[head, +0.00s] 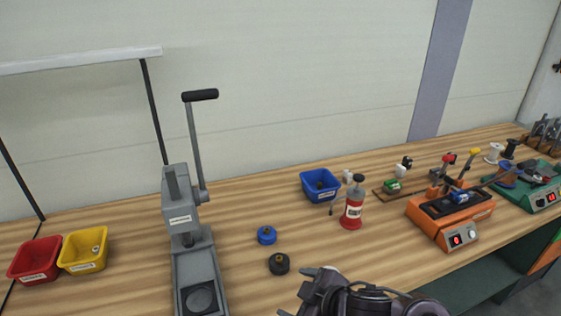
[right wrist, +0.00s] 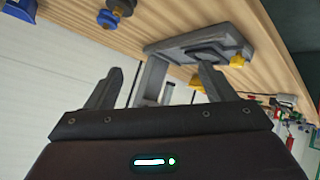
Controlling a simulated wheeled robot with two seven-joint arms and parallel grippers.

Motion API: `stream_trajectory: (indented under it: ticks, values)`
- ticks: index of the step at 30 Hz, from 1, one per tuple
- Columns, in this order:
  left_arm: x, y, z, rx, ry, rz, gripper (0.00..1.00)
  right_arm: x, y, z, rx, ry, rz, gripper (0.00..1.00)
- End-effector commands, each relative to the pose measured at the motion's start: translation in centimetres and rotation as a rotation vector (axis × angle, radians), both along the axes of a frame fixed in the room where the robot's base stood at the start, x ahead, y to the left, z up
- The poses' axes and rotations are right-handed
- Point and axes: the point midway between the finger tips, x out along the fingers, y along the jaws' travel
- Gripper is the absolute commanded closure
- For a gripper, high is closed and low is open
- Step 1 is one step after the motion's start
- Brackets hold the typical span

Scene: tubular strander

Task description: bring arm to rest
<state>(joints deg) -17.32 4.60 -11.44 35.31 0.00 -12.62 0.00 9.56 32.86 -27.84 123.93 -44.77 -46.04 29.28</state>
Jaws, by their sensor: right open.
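My right gripper (head: 298,292) shows at the bottom edge of the head view, just in front of the workbench (head: 130,245), with part of my dark arm behind it. In the right wrist view its two fingers (right wrist: 159,78) stand wide apart with nothing between them. It is to the right of the grey lever press (head: 194,262) and nearer to me than the black round part (head: 279,263) and the blue round part (head: 267,235). It appears apart from all of them. My left gripper is not in view.
A red bin (head: 35,260) and a yellow bin (head: 83,251) stand at the left.

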Motion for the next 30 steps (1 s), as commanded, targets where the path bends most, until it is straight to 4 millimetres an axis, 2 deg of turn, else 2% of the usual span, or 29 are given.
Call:
stream_trajectory:
  ticks: [2, 5, 9, 15, 22, 30]
  values:
    - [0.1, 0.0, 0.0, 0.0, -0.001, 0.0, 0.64, -0.7, -1.0, 0.2, 0.045, 0.027, -0.163, 0.23]
    - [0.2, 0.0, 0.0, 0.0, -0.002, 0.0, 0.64, -1.8, -4.1, -0.4, 0.051, 0.1, -0.366, 0.23]
    - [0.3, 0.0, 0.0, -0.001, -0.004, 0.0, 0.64, -4.3, -8.2, -2.0, 0.035, 0.236, -0.573, 0.23]
    - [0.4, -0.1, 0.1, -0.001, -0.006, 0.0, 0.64, -8.9, -12.6, -4.4, 0.005, 0.436, -0.774, 0.23]
    - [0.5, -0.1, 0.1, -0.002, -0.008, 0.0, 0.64, -14.7, -15.9, -6.3, -0.02, 0.656, -0.934, 0.23]
    - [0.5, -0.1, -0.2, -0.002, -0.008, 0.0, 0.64, -12.8, -15.6, -14.2, -0.04, 0.674, -0.926, 0.23]
